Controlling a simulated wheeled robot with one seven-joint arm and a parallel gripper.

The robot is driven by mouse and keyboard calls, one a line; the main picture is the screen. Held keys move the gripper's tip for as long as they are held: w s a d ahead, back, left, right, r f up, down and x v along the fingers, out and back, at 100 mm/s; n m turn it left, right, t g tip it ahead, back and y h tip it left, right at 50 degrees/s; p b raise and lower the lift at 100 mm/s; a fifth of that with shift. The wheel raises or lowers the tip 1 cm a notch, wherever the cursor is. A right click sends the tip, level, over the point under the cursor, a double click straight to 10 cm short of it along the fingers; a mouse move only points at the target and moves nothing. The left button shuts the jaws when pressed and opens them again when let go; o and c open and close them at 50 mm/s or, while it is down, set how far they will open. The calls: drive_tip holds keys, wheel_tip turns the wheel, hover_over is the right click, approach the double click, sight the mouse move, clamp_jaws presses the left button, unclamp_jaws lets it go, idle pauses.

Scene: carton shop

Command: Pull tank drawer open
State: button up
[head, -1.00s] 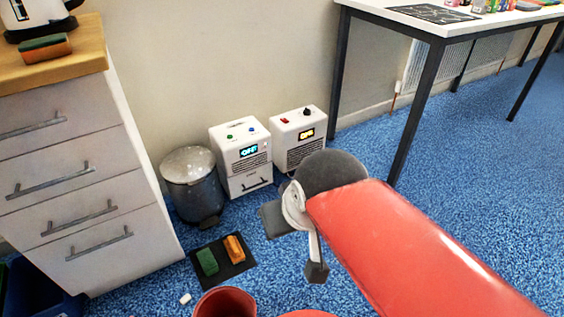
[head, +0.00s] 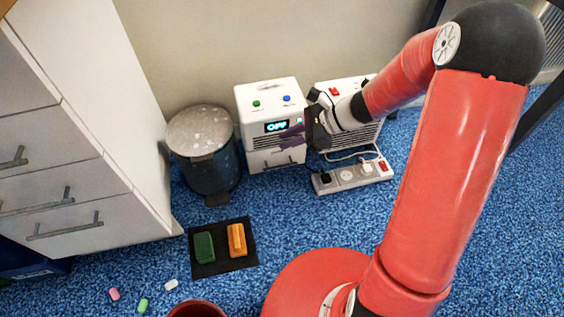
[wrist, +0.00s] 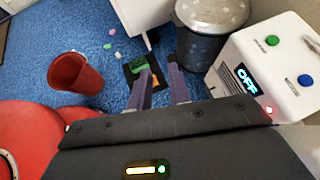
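A white box-shaped appliance (head: 268,104) stands against the wall, with a lit display reading OFF and green and blue buttons on top. Its tank drawer (head: 275,160) is the low front panel with a dark handle, and it looks shut. My gripper (head: 291,137) is in front of the appliance's right part, above the drawer handle and apart from it as far as I can tell. In the wrist view the two fingers (wrist: 162,92) are parted with nothing between them. The appliance (wrist: 262,68) shows at the right there, its drawer hidden by my wrist.
A grey bin (head: 205,150) stands left of the appliance. A second white appliance (head: 345,92) and a power strip (head: 352,176) are on the right. A black mat (head: 222,262) with green and orange sponges lies in front. White drawers (head: 75,190) stand at the left.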

drive_tip(key=w+f+m+t+y+b, duration=0.1)
drive_tip(key=w+f+m+t+y, duration=0.2)
drive_tip(key=f+m, duration=0.45)
drive_tip(key=w+f+m+t+y+b, duration=0.1)
drive_tip(key=w+f+m+t+b, duration=0.1)
drive_tip(key=w+f+m, duration=0.55)
drive_tip(key=m+t+h+b, duration=0.2)
drive_tip(key=m+t+h, duration=0.4)
drive_tip(key=m, duration=0.9)
approach(281, 166)
wheel_tip(281, 166, down, 2)
drive_tip(key=w+a+t, duration=0.1)
drive_tip(key=w, duration=0.1)
drive_tip(key=shift+y, duration=0.4)
drive_tip(key=b+x, duration=0.1)
drive_tip(key=x, duration=0.6)
drive_tip(key=shift+w+a+f, duration=0.1)
drive_tip(key=shift+w+a, duration=0.05)
drive_tip(key=shift+a, duration=0.15)
clamp_jaws()
